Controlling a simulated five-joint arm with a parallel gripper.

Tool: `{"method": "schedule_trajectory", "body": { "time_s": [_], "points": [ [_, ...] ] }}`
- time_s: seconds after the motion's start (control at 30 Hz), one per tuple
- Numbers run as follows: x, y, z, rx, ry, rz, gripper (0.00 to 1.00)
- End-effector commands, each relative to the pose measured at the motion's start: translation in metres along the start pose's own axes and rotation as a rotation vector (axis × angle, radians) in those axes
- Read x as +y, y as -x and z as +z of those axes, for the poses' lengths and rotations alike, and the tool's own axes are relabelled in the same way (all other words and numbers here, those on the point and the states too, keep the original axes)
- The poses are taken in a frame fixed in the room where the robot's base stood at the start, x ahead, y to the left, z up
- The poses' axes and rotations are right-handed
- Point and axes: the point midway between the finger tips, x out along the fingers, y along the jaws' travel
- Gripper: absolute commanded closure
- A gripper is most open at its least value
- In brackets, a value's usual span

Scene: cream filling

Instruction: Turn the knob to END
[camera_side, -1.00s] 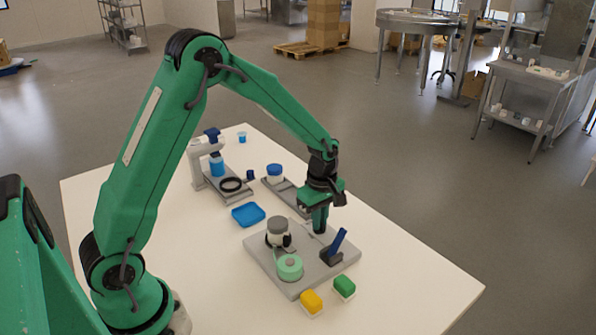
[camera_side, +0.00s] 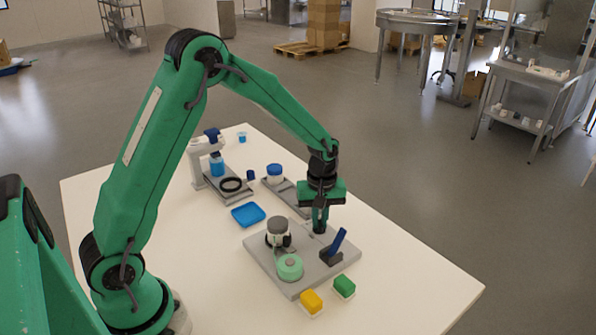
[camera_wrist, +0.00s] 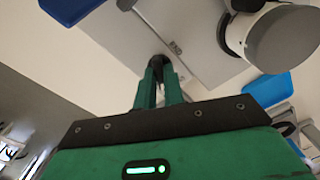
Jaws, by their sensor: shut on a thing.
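My gripper (camera_side: 320,228) points down over the far right part of the grey plate (camera_side: 278,278). Its fingers are shut on a small dark knob (camera_wrist: 158,62), which shows between the fingertips in the wrist view. The label END (camera_wrist: 176,47) is on the plate just beside the fingertips in the wrist view. The knob's pointer is mostly hidden by the fingers, so I cannot tell exactly where it points. In the side view my fingers cover most of the knob.
On the same plate stand a white jar with a grey lid (camera_side: 278,228), a mint-green round part (camera_side: 289,267) and a blue lever (camera_side: 337,242). Yellow (camera_side: 311,300) and green (camera_side: 344,286) buttons sit at the front. A blue tray (camera_side: 248,214) lies behind the plate.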

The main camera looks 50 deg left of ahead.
Motion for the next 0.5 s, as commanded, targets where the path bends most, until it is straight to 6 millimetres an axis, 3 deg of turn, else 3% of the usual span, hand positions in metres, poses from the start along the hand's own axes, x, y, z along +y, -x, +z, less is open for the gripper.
{"method": "schedule_trajectory", "body": {
  "time_s": [0.5],
  "points": [
    [0.0,0.0013,-0.0001,0.0,-0.491,0.0,1.0]
  ]
}}
